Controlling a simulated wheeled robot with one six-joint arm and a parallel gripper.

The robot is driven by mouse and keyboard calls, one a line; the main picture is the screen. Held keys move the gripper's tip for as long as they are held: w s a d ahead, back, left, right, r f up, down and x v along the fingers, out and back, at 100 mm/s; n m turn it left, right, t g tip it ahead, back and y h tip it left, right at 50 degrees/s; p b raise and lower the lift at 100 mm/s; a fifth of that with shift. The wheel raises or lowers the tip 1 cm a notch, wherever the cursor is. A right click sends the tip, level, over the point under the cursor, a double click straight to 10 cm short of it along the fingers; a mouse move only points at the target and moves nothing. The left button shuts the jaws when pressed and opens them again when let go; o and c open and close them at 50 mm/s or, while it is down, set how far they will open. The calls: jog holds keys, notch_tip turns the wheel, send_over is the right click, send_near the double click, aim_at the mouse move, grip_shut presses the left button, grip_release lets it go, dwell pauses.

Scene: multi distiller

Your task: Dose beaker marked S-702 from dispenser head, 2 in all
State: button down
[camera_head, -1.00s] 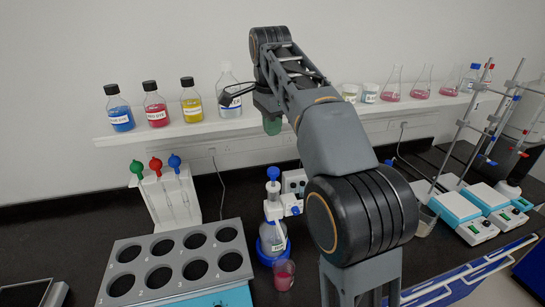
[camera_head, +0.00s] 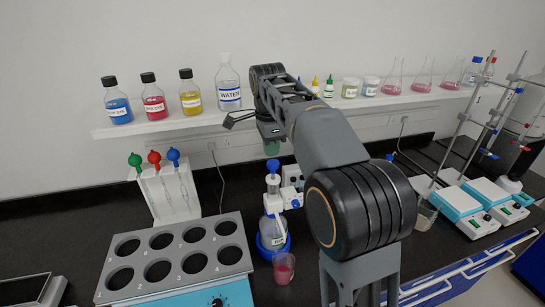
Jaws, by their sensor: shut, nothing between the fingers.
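The bottle-top dispenser (camera_head: 272,230) stands on the bench in a blue ring, with a blue-topped white dispenser head (camera_head: 273,184) above its clear bottle. A small clear beaker (camera_head: 284,270) with pink-red liquid stands just in front of the dispenser. No S-702 marking is legible on it. My gripper (camera_head: 272,148) points down directly above the blue top of the dispenser head, close to it. It is shut and empty. The picture does not settle whether it touches the top. My arm covers the bench to the right of the dispenser.
A grey rack (camera_head: 175,258) with several round holes stands at front left. A white stand (camera_head: 168,195) with coloured pipette bulbs is behind it. A wall shelf (camera_head: 160,132) holds bottles, including the water bottle (camera_head: 229,85). Stirrers (camera_head: 468,212) with rods stand at right.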

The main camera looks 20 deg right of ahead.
aim_at(272, 163)
jog(key=shift+d+f, duration=0.1)
jog(key=shift+f, duration=1.15)
jog(key=shift+f, duration=0.1)
jog(key=shift+f+b, duration=0.75)
jog(key=shift+f, duration=0.7)
